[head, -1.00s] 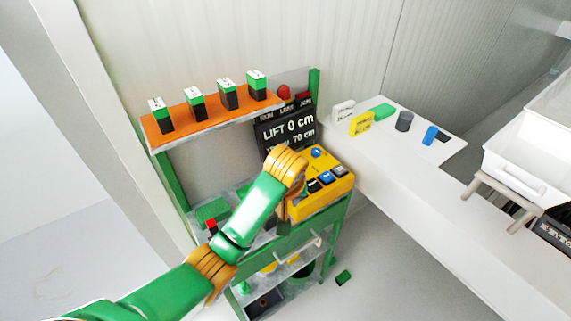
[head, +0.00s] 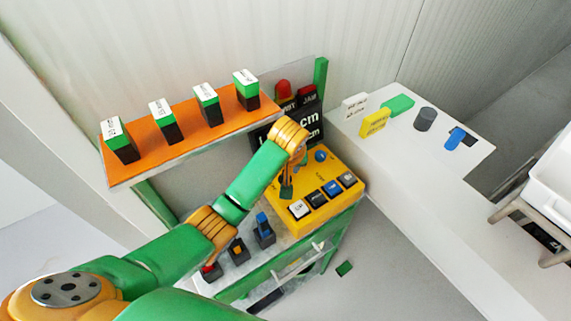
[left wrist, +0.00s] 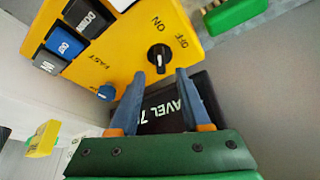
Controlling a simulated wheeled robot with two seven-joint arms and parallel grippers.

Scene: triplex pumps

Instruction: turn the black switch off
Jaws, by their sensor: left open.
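My right gripper is not in view.
A blue knob (left wrist: 106,92) marked FAST and several push buttons (head: 315,199) share the box. A dark display (head: 309,125) stands behind it. An orange shelf (head: 190,140) with green-black blocks is at the left. Small levers (head: 264,232) stand left of the box.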

